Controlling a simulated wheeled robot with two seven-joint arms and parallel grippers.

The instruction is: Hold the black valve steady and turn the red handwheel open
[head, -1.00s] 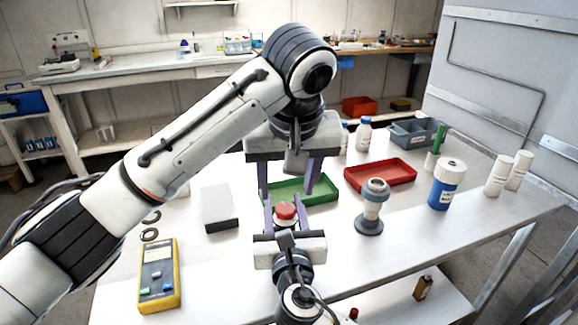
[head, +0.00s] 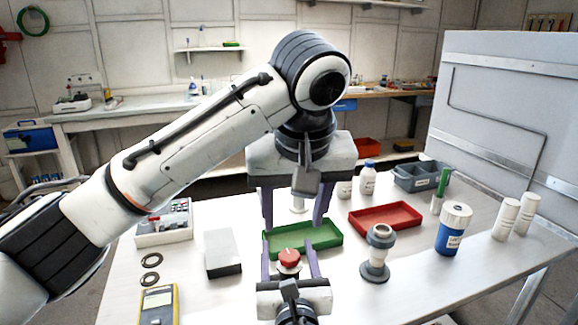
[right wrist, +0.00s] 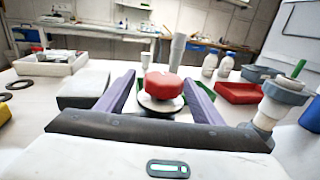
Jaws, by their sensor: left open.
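The red handwheel (head: 289,256) sits low on the table, just in front of the green tray (head: 325,238). In the right wrist view the handwheel (right wrist: 163,85) sits on a pale disc, with a dark part barely showing below. The black valve body is otherwise hidden. My right gripper (head: 289,258) is open, with a purple finger on each side of the handwheel. Gaps show between the wheel and both fingers in the right wrist view. My left gripper (head: 296,218) is open, fingers down, behind the handwheel and above the green tray. I see nothing between its fingertips.
A grey flanged fitting (head: 376,262) stands right of the handwheel. A red tray (head: 385,218), a blue-white jar (head: 453,230) and a grey bin (head: 420,178) lie further right. A grey-white box (head: 222,252) and yellow meter (head: 158,305) are left.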

